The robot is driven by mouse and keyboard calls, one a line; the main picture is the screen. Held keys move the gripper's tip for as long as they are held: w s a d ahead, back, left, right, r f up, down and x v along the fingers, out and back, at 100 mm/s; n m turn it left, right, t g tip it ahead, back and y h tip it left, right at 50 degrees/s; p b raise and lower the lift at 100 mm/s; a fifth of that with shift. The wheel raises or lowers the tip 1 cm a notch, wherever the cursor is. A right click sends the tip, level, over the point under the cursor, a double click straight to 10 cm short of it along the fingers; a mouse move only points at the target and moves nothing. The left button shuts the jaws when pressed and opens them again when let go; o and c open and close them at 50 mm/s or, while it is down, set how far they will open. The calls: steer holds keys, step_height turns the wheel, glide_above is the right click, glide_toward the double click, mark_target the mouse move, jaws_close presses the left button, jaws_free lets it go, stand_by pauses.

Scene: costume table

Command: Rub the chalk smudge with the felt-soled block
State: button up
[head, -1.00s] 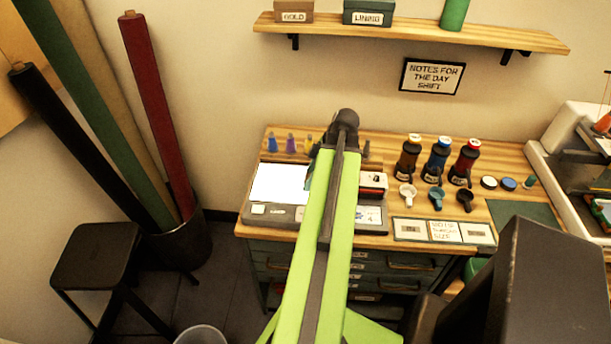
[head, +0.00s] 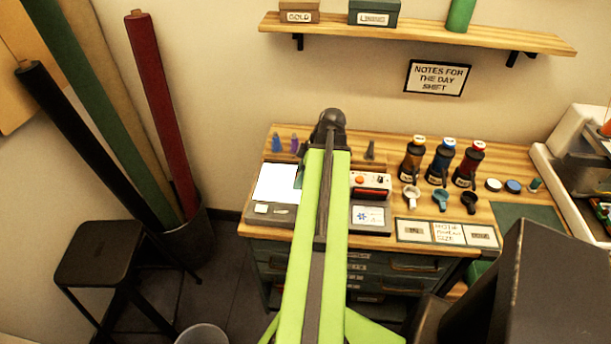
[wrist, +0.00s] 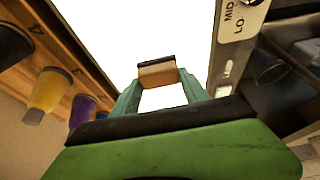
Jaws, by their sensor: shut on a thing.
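My gripper (wrist: 161,79) is shut on a small wooden block (wrist: 158,75) with a dark layer along one face. Its teal fingers stand on either side of the block in the wrist view. Behind the block is a bright white panel (wrist: 120,35), which also shows left of my arm in the head view (head: 275,184). My arm hides most of the gripper and the block in the head view. I cannot tell whether the block touches the panel. No chalk smudge can be made out on the visible, washed-out white surface.
Purple and yellow cones stand on a wooden strip (wrist: 85,65) beside the panel. A red-sided box with an orange knob (head: 360,180) is right of my arm. Several bottles (head: 441,160) and small scoops stand farther right. A shelf (head: 420,35) hangs above.

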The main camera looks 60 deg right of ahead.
steer(key=shift+w+a, duration=0.4)
steer(key=shift+w, duration=0.5)
steer(key=shift+w+a, duration=0.35)
steer(key=shift+w, duration=0.6)
steer(key=shift+w+a, duration=0.4)
steer(key=shift+w, duration=0.5)
step_height(320, 180, up, 6)
steer(key=p, duration=0.6)
steer(key=shift+r, duration=0.1)
step_height(320, 180, up, 3)
steer(key=p, duration=0.3)
steer(key=shift+s, duration=0.1)
